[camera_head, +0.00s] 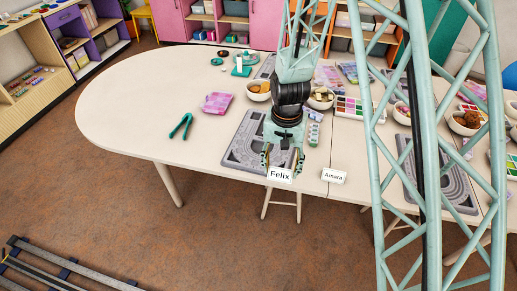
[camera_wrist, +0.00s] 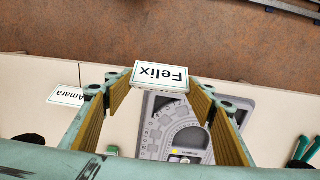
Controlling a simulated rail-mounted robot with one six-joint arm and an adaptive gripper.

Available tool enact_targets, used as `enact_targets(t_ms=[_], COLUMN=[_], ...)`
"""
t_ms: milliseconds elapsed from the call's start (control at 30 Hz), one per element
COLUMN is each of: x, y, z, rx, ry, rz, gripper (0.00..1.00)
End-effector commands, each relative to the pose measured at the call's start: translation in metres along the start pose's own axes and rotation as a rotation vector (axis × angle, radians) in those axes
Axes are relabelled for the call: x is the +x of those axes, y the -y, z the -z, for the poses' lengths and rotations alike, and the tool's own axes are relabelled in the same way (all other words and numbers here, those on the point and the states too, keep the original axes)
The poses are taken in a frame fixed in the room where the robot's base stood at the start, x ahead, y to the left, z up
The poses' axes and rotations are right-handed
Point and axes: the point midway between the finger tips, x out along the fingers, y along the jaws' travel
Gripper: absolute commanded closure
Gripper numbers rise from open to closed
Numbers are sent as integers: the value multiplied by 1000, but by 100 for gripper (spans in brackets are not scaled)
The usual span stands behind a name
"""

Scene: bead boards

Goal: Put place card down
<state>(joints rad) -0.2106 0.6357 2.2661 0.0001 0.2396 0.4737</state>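The Felix place card (camera_head: 280,174) is white with black lettering. It is between the fingertips of my gripper (camera_head: 282,163), near the front edge of the table. In the wrist view the card (camera_wrist: 160,76) spans the gap between the two finger pads of my gripper (camera_wrist: 160,88), its ends against the tips. It looks larger than the Amara card there, so it appears held above the tabletop; the exact height is unclear. The Amara card (camera_head: 334,176) lies to the right on the table, and in the wrist view (camera_wrist: 66,95) at the left.
A grey bead board (camera_head: 240,150) lies under my gripper. Teal pliers (camera_head: 181,125) and a pink-purple packet (camera_head: 217,103) lie left of it. Bowls (camera_head: 258,90) and a paint-like colour tray (camera_head: 350,108) stand behind. The table's left end (camera_head: 120,110) is clear.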

Motion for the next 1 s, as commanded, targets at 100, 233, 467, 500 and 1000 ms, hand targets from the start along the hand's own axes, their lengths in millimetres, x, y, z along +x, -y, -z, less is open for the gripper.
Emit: enact_targets(t_ms=[100, 233, 467, 500, 1000], x=[2, 4, 8, 9, 14], y=[13, 30, 59, 64, 114], z=[10, 23, 46, 50, 89], rx=[-2, -3, -3, -3, -2], ry=[-1, -1, -1, -1, 0], rz=[1, 1, 1, 1, 0], gripper=[54, 54, 54, 54, 54])
